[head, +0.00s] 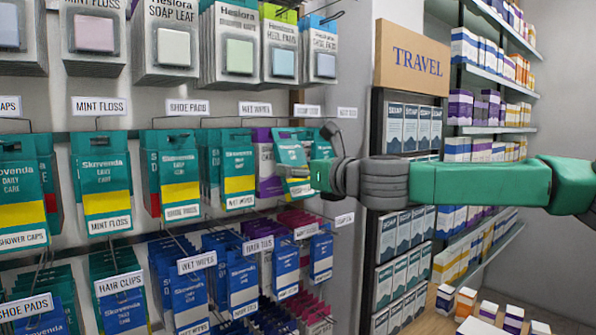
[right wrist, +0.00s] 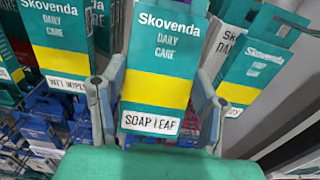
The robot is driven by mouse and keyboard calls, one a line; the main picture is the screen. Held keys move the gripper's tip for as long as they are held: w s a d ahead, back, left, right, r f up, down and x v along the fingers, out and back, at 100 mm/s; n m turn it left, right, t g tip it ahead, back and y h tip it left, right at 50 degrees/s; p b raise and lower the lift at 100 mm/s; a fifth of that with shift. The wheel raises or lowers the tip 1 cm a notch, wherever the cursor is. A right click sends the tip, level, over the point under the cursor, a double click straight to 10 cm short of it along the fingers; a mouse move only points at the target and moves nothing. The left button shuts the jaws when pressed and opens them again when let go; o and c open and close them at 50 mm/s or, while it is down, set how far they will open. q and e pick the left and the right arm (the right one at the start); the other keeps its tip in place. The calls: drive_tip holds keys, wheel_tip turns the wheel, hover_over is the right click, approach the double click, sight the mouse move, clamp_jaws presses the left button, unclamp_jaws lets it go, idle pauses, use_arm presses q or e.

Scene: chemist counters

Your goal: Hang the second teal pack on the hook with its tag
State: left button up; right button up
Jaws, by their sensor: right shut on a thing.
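My right gripper (head: 312,172) comes in from the right in the head view. In the right wrist view its two grey fingers (right wrist: 158,105) are shut on the sides of a teal pack (right wrist: 160,50) with a yellow band, labelled SOAP LEAF. The same pack (head: 290,150) looks slightly tilted in the head view, in front of the hook row near a small tag (head: 307,110) too small to read. Whether it touches a hook is hidden. Another teal pack (right wrist: 255,65) hangs right of it in the right wrist view. My left gripper is out of view.
Teal packs hang to the left under tags MINT FLOSS (head: 98,106), SHOE PADS (head: 187,106) and WET WIPES (head: 255,108). A purple pack (head: 267,165) is close beside the held pack. Blue packs (head: 190,290) hang below. A TRAVEL shelf (head: 410,60) stands at right.

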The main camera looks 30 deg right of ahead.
drive_tip(key=shift+d, duration=0.15)
drive_tip(key=o, duration=1.2)
drive_tip(key=shift+c, duration=0.2)
